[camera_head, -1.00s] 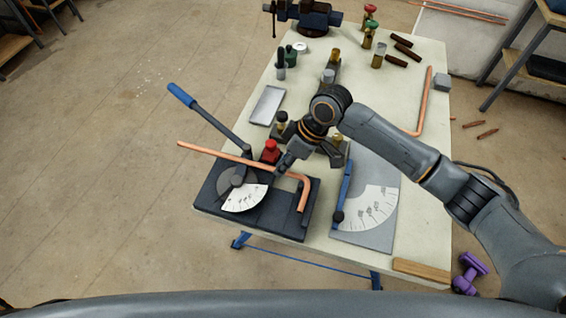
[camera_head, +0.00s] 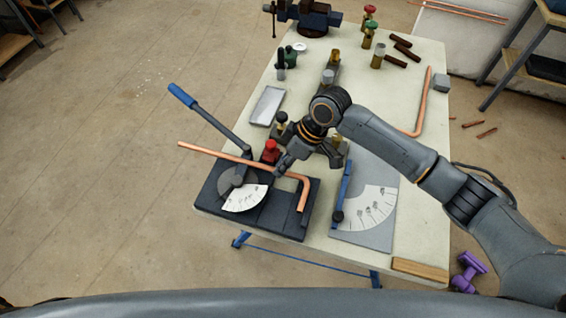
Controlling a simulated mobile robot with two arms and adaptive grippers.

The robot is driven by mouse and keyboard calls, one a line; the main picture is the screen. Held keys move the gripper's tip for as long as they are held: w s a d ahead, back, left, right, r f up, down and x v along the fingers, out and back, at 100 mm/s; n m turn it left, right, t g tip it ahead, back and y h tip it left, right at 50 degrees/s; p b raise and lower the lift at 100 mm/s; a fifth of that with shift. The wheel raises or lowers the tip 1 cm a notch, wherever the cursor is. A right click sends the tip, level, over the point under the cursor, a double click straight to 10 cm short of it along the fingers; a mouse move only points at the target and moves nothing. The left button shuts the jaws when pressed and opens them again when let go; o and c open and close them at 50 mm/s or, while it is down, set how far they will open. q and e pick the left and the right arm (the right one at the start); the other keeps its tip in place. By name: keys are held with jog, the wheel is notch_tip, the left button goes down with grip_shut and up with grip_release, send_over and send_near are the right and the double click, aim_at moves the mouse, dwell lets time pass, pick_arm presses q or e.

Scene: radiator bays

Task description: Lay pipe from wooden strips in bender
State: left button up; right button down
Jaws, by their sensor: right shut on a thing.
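The copper pipe (camera_head: 214,154) lies across the bender (camera_head: 262,212) at the front left of the table. Its long straight end sticks out past the bender to the left. Its right end bends down toward the front of the bender's plate. The bender has a blue-tipped lever (camera_head: 211,124), raised to the upper left, and a white angle scale (camera_head: 243,198). My right gripper (camera_head: 279,168) is over the bender, shut on the pipe just left of its bend. A wooden strip (camera_head: 420,270) lies at the table's front right corner. My left gripper is not in view.
A grey plate with an angle scale and blue arm (camera_head: 368,208) lies right of the bender. A red-capped item (camera_head: 271,151) stands close behind the pipe. A grey tray (camera_head: 267,106), another bent pipe (camera_head: 423,105) and a vise (camera_head: 306,17) are farther back.

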jog(key=shift+f, duration=1.15)
dwell(0.4)
jog(key=c, duration=1.3)
grip_release()
jog(key=shift+d+r, duration=0.15)
jog(key=shift+r, duration=0.1)
jog(key=v, duration=1.1)
jog(key=shift+d+r, duration=0.1)
jog(key=shift+r, duration=0.1)
jog(key=shift+s, duration=0.1)
